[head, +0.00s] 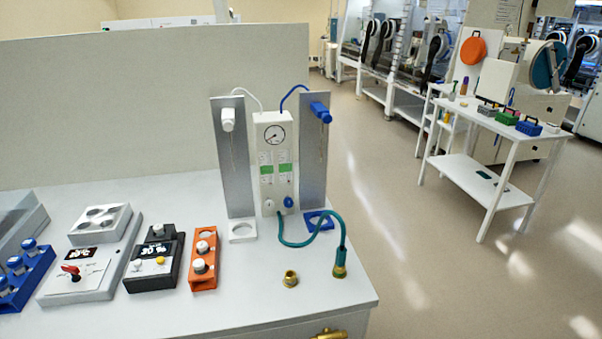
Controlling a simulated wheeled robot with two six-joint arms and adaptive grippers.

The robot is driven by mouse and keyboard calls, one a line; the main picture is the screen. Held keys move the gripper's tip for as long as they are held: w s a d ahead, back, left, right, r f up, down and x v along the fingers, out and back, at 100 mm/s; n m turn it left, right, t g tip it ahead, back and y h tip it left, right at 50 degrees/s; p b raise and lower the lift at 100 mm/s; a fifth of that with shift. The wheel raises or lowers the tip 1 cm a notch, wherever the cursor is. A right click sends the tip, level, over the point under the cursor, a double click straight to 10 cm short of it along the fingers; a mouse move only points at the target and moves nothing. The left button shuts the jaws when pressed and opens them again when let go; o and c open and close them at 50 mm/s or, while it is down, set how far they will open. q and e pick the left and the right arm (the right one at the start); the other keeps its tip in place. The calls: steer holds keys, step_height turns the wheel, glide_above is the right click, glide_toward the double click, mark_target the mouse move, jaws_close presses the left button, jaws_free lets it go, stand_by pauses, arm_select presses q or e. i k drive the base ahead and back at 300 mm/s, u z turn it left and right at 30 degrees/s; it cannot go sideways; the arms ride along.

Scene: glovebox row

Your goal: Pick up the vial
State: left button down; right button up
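Small capped containers that look like vials stand in two racks on the near bench. A blue rack (42,265) at the far left holds blue-capped vials (15,263). An orange rack (205,284) right of the black device holds two vials with pale caps, a rear one (202,248) and a front one (199,266). One round hole of the orange rack, at its back, looks empty. The frame does not show which vial the task means. Neither of my grippers is in view.
A grey heater block (92,262) and a black device (152,277) with displays stand between the racks. A gauge panel (273,150) stands behind, with a green hose (312,241) and brass fitting (290,279). The bench front (235,310) is clear. A white cart (470,118) stands right.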

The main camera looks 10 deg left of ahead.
mark_target(159, 228)
steer(key=u, duration=0.7)
steer(key=k, duration=0.45)
steer(key=u, duration=0.45)
steer(key=i, duration=0.5)
